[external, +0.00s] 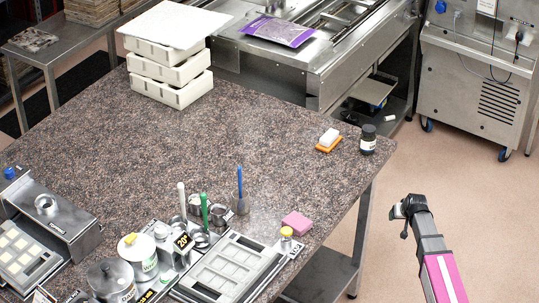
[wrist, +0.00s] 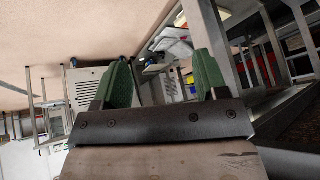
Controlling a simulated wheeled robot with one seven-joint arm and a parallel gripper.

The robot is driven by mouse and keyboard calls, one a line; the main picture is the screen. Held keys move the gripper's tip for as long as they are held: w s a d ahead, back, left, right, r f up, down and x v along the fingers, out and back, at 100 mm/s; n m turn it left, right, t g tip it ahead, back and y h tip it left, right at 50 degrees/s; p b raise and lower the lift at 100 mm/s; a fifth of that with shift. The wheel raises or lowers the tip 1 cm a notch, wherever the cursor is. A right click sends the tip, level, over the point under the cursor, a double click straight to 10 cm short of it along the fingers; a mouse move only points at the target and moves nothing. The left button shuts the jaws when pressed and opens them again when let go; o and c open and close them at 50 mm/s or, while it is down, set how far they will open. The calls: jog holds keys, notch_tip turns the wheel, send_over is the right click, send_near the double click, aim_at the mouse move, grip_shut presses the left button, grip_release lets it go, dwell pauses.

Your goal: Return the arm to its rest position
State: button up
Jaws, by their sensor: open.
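My arm with its pink link stands at the lower right in the external view, beside the right edge of the speckled table (external: 230,125). My gripper (external: 401,211) is at its upper end, over the floor and apart from the table. In the wrist view, my gripper (wrist: 162,85) shows two green fingers set wide apart, with nothing between them. The gripper is open and empty. The wrist picture is tilted, with the floor at its upper left.
Near the table's right edge are a dark jar (external: 368,140), a white block on an orange base (external: 328,140) and a pink block (external: 297,222). White stacked trays (external: 170,75) stand at the back. A wheeled metal machine (external: 478,85) stands at right. Floor around my gripper is clear.

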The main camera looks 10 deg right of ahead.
jog(key=s+a+f+g, duration=0.2)
jog(key=s+a+f, duration=0.1)
jog(key=s, duration=0.6)
jog(key=s+a+f+n+g, duration=0.1)
jog(key=s+a+f, duration=0.3)
jog(key=s, duration=0.5)
jog(key=s+a+f+n+g, duration=0.1)
jog(key=s+a+f+g, duration=0.2)
jog(key=s+a, duration=0.3)
jog(key=s, duration=0.4)
jog(key=shift+f+g, duration=0.3)
jog(key=shift+f, duration=0.05)
